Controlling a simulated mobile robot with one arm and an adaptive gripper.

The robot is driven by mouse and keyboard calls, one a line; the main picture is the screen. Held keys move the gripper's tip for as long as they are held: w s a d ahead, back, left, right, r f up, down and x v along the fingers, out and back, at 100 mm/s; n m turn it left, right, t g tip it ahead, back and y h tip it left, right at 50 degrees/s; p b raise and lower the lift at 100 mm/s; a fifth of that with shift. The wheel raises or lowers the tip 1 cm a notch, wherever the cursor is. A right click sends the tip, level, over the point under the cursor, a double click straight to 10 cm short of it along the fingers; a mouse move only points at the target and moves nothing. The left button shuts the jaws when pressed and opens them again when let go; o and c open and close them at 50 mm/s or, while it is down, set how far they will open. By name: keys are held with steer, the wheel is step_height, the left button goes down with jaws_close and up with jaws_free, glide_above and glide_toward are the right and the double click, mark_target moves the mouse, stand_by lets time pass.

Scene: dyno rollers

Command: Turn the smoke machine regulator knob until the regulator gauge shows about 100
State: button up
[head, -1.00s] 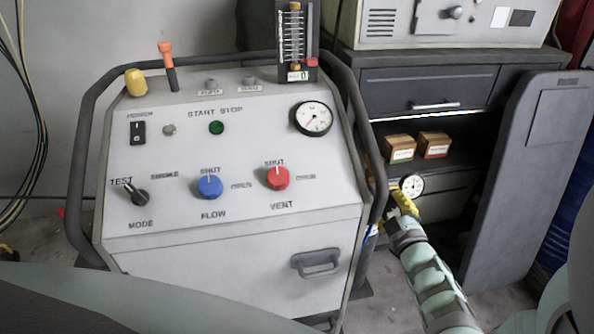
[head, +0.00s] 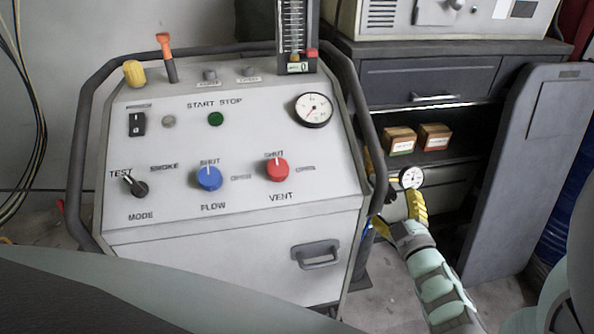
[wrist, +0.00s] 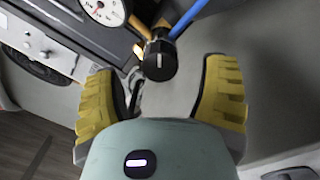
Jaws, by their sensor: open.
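The regulator knob (wrist: 160,62) is black with a white line on its face and shows in the wrist view ahead of my gripper. My gripper (wrist: 160,80) is open and empty, its two yellow fingers spread to the left and right, with the knob beyond and between them, apart from both. The round white regulator gauge (wrist: 103,8) is cut off by the top edge of the wrist view. The gauge also shows in the head view (head: 411,178), just above my gripper (head: 402,208); its reading is too small to tell. The knob is hidden there.
The smoke machine (head: 235,240) stands left of my arm, with a dark side rail (head: 374,150) close by. A dark cabinet (head: 428,78) with an open door (head: 520,170) stands on the right. Blue and orange hoses (wrist: 190,18) run beside the knob.

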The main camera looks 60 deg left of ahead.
mark_target(389, 200)
steer(key=v, duration=0.9)
steer(key=shift+w+f, duration=0.1)
steer(key=w+a+m+b, duration=0.1)
steer(key=a+m, duration=0.2)
steer(key=a, duration=0.1)
steer(key=w+a+m+b, duration=0.1)
steer(key=w+a+m, duration=0.1)
steer(key=a+m, duration=0.1)
steer(key=w+a+m+b, duration=0.1)
steer(key=a+m, duration=0.2)
steer(key=a, duration=0.1)
steer(key=shift+w+a+r+g, duration=0.2)
steer(key=shift+w+a+g, duration=0.1)
steer(key=shift+w, duration=0.05)
stand_by(0.5)
